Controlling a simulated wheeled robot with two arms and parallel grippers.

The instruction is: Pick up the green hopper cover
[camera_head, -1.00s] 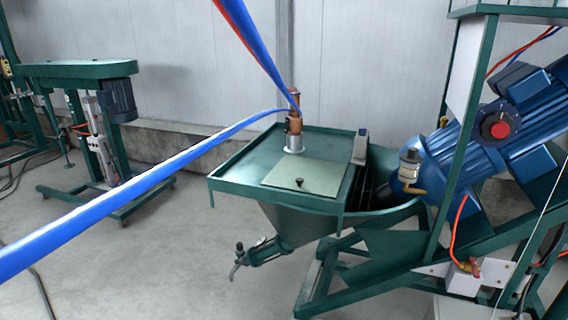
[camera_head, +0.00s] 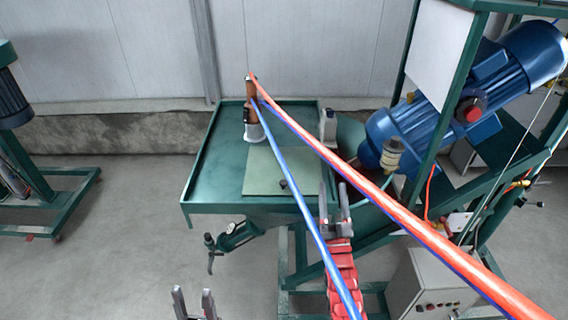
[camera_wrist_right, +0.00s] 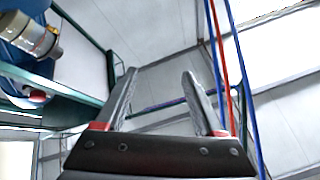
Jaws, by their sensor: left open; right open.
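The green hopper cover (camera_head: 262,170) is a flat pale green plate lying on the dark green hopper tray (camera_head: 207,170), with a small dark knob (camera_head: 284,184) near its front right. A blue hose crosses in front of part of it. My right gripper (camera_head: 333,188) is open just right of the cover in the head view, pointing up and apart from the knob. The right wrist view shows its two empty fingers (camera_wrist_right: 159,73), with no cover in that view. My left gripper (camera_head: 194,292) is open and empty at the bottom, below and left of the hopper.
A copper-coloured fitting (camera_head: 251,100) stands at the tray's back, with a red hose (camera_head: 370,185) and a blue hose (camera_head: 290,170) running from it across the view. A blue motor (camera_head: 450,100) and green frame stand on the right. A control box (camera_head: 430,285) is at lower right.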

